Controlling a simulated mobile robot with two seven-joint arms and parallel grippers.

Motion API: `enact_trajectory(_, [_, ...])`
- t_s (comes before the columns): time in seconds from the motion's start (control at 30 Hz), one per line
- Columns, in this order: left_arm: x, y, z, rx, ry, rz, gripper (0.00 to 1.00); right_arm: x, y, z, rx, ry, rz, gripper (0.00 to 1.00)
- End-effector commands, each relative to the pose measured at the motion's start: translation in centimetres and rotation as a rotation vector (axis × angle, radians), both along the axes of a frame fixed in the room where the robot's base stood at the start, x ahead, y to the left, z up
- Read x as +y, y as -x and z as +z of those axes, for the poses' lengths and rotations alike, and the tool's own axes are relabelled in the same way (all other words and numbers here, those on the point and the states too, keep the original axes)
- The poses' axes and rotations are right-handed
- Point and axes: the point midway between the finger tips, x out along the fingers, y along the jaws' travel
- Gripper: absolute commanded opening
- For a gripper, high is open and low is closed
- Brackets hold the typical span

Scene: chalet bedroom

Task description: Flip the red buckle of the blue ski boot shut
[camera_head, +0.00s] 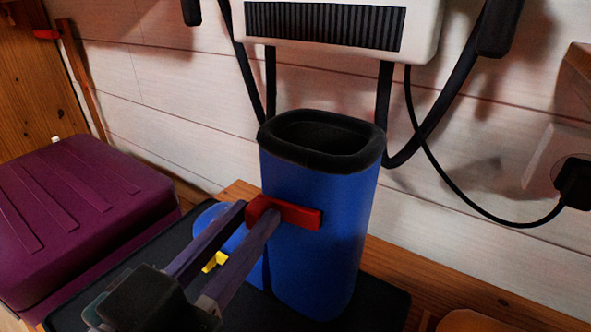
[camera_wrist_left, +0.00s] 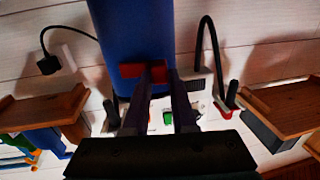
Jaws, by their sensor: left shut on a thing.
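The blue ski boot (camera_head: 335,240) stands upright on a dark mat (camera_head: 385,306), with a black padded rim at its open top. Its red buckle (camera_head: 297,213) lies across the upper shaft, roughly level in the head view. My left gripper (camera_head: 262,213) comes in from the lower left and its fingertips are shut on the left part of the buckle. In the left wrist view the blue boot (camera_wrist_left: 133,35) rises behind the fingers, and the red buckle (camera_wrist_left: 130,70) shows at the fingertips. The fingers hide part of the boot's lower front. My right gripper is not in view.
A purple suitcase (camera_head: 85,205) stands at the left. A white wall unit (camera_head: 340,28) with black hoses hangs close behind the boot. A black cable runs to a wall socket (camera_head: 560,170) at the right. Something yellow (camera_head: 214,262) shows low beside the fingers.

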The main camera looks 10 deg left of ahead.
Motion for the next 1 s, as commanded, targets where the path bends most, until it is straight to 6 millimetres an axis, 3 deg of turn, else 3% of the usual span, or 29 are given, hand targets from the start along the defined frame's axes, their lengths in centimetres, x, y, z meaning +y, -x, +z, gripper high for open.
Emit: enact_trajectory(1.0, [0.4,-1.0,0.0,0.000,0.002,-0.159,0.00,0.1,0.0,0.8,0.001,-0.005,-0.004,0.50])
